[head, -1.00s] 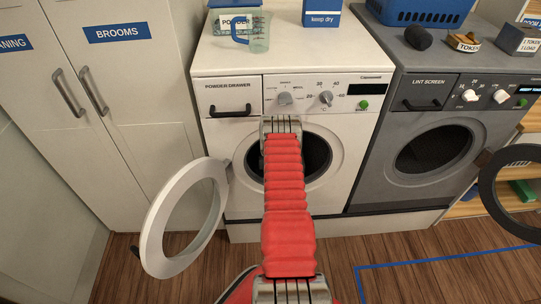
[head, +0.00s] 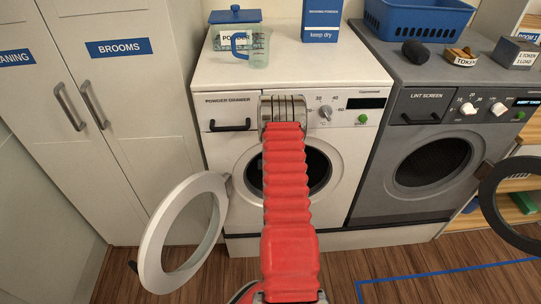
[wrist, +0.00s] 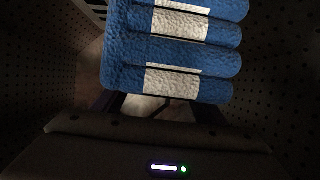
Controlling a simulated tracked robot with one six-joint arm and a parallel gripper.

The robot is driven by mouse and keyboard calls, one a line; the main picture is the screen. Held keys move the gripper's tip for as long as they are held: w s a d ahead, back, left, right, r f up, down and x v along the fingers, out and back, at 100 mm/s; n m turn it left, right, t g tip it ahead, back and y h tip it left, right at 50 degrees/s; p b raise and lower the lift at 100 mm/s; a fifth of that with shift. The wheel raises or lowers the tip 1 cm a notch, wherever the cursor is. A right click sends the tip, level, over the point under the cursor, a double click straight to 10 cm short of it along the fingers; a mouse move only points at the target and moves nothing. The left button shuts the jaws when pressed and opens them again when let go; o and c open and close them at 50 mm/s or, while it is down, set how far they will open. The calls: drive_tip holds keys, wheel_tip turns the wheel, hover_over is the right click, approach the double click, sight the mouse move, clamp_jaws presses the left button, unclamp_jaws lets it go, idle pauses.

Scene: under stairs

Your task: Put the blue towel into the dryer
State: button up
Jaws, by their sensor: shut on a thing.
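The blue towel (wrist: 180,52), folded in thick layers with pale bands, fills the top of the wrist view. Dark perforated drum walls (wrist: 50,70) surround it. My gripper (wrist: 160,106) is below the towel there, shut on it; the exact contact is dark and partly hidden. In the head view my red arm covers part of the white washer's round opening (head: 314,170), and my gripper and the towel are hidden. The dryer is the grey machine (head: 375,200) marked LINT SCREEN, on the right. Its dark round door (head: 487,205) stands open and its opening (head: 432,163) is dark.
The washer's white door (head: 153,235) is swung open to the left. A blue-lidded box (head: 235,16), a measuring jug (head: 258,50) and a powder box (head: 321,20) stand on the washer. A blue basket (head: 415,18) sits on the dryer. The wooden floor (head: 310,265) in front looks clear.

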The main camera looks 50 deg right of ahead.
drive_tip(key=s+a, duration=1)
drive_tip(key=a, duration=0.4)
drive_tip(key=shift+s+a, duration=0.15)
drive_tip(key=o, duration=0.6)
drive_tip(key=c, duration=0.9)
